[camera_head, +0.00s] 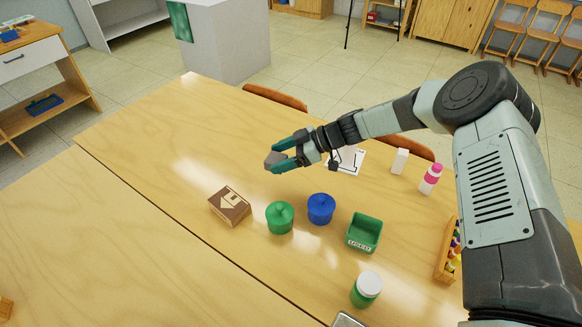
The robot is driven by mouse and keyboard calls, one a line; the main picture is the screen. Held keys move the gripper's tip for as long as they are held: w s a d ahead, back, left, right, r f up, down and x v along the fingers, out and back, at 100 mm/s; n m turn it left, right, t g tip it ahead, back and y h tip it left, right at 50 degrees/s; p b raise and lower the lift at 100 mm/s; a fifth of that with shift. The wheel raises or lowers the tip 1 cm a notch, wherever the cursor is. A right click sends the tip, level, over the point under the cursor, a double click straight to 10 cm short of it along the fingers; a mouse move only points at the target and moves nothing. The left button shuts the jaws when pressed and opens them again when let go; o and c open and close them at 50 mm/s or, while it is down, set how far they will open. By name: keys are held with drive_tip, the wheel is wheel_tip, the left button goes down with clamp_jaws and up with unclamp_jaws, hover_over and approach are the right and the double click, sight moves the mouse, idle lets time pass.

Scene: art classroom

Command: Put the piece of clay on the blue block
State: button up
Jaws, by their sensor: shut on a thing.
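My gripper (280,157) reaches in from the right over the middle of the table, with its teal fingers pointing left. It is shut on a small grey lump, the piece of clay (273,160), which shows at the fingertips. The clay appears held above the table, though its exact height is hard to tell. No plain blue block is clear to see. The blue thing on the table is a round, lidded pot (321,210), below and to the right of the gripper in the picture. The gripper is apart from it.
A green lidded pot (279,218) stands beside the blue one. A brown box (229,206) is left of it, and a green open bin (364,233) is to the right. A white-capped green jar (366,289) stands nearer. The table's left part (150,130) is clear.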

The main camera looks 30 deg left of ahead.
sight(281, 158)
wheel_tip(281, 158, up, 11)
drive_tip(key=w+d+m+t+y, duration=0.1)
drive_tip(key=w+d+m+t, duration=0.2)
drive_tip(key=w+d, duration=0.55)
drive_tip(key=w+d+m+t, duration=0.25)
drive_tip(key=w+d, duration=0.25)
drive_tip(key=d, duration=0.7)
drive_tip(key=w+d+m+t+y, duration=0.1)
drive_tip(key=w+d+m+t, duration=0.2)
drive_tip(key=w+d, duration=0.55)
drive_tip(key=s+d+m+t+h, duration=0.25)
drive_tip(key=d+m+t, duration=0.45)
drive_tip(key=d, duration=2.8)
drive_tip(key=shift+h, duration=0.35)
drive_tip(key=f, duration=1.1)
drive_tip(key=shift+w, duration=0.3)
drive_tip(key=shift+f, duration=2.4)
